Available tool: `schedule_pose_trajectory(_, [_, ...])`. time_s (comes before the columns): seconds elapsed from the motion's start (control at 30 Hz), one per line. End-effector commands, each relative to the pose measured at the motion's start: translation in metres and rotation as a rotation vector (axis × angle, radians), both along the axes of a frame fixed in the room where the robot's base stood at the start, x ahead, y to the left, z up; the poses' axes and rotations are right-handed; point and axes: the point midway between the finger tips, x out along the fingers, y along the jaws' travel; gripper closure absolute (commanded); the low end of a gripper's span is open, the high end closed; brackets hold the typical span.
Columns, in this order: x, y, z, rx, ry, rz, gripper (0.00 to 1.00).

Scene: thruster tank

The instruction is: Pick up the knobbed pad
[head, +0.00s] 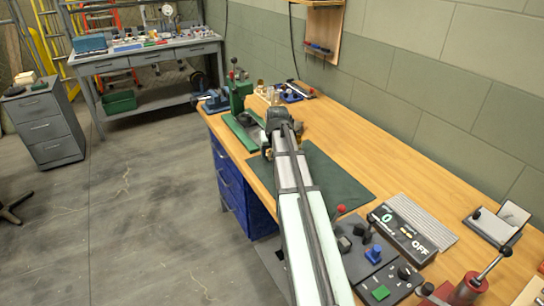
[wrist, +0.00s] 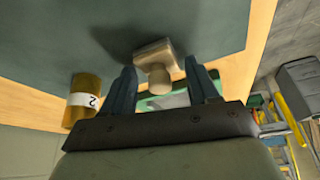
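The knobbed pad is a beige block with a round knob (wrist: 155,62), between and just beyond my fingers in the wrist view. Its flat side faces the dark green mat (wrist: 60,35) and the knob points towards my gripper. My gripper (wrist: 163,72) is open, with one dark blue finger on each side of the pad. A gap shows between the knob and each finger. In the head view my gripper (head: 268,148) is low over the workbench, mostly hidden by my arm, and I cannot make out the pad there.
A yellow-brown cylinder with a white label marked 2 (wrist: 84,98) stands close beside the left finger in the wrist view. In the head view a green press (head: 239,88) stands beyond my gripper, and a control panel (head: 402,235) lies nearer.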

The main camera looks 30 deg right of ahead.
Motion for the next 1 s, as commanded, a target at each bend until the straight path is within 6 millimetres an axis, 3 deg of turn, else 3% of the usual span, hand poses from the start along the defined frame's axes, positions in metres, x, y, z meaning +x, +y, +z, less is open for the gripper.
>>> schedule_pose_trajectory(0.47, [0.0,0.0,0.0,0.0,0.0,0.0,0.85])
schedule_pose_trajectory(0.77, [0.0,0.0,0.007,0.0,0.0,0.0,0.85])
schedule_pose_trajectory(1.0, [0.001,0.0,0.04,0.0,-0.001,0.0,0.86])
